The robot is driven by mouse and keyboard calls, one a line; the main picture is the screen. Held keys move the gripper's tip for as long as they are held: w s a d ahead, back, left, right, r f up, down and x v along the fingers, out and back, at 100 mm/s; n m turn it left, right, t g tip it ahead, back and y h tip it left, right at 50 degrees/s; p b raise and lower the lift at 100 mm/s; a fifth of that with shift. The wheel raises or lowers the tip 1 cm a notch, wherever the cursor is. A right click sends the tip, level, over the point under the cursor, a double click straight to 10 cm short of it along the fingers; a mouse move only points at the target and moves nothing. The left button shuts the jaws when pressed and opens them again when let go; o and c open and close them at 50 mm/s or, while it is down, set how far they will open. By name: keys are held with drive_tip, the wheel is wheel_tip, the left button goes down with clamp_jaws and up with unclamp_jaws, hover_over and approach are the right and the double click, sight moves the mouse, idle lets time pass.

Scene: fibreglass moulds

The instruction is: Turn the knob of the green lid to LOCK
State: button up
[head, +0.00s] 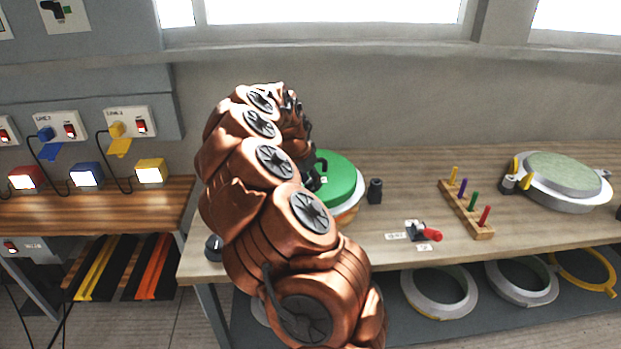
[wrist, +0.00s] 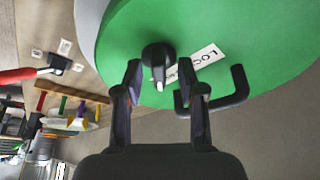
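The green lid (head: 341,180) sits on a round mould on the wooden bench, partly hidden behind my arm; it fills the top of the wrist view (wrist: 250,30). Its black knob (wrist: 158,55) has a white pointer mark aimed toward the bottom of the wrist picture. A white label (wrist: 207,60) reading "LOC", the rest hidden by a finger, lies right of the knob. A black bar handle (wrist: 233,93) is on the lid further right. My gripper (wrist: 167,78) is open, its fingertips either side of the knob's lower end; I cannot tell whether they touch it.
A small black cylinder (head: 375,190) stands right of the lid.

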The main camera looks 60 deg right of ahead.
clamp_jaws()
idle(0.4)
